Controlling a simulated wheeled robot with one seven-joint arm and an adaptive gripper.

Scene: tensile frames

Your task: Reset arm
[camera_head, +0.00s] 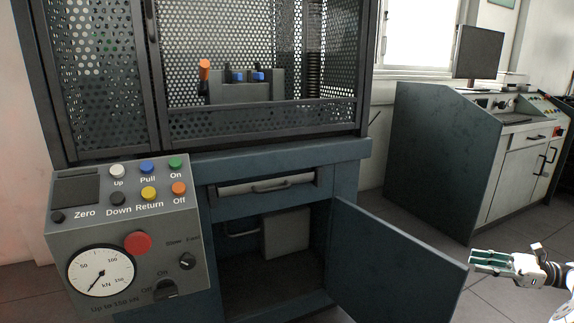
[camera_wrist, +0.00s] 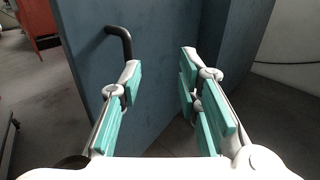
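My gripper (camera_head: 490,262) is at the lower right in the head view, to the right of the open cabinet door (camera_head: 395,262). In the wrist view my gripper (camera_wrist: 160,95) has its two green-padded fingers spread apart, with nothing between them. Beyond the fingers is a blue-grey panel (camera_wrist: 85,60) with a dark curved handle (camera_wrist: 120,36). The handle lies just past the left fingertip; I cannot tell whether they touch.
The testing machine's control panel (camera_head: 130,230) stands at the left, with a perforated guard (camera_head: 240,40) behind it. A drawer (camera_head: 265,185) sits above the open compartment. A console desk (camera_head: 450,150) stands at the back right. Floor (camera_head: 410,205) shows between them.

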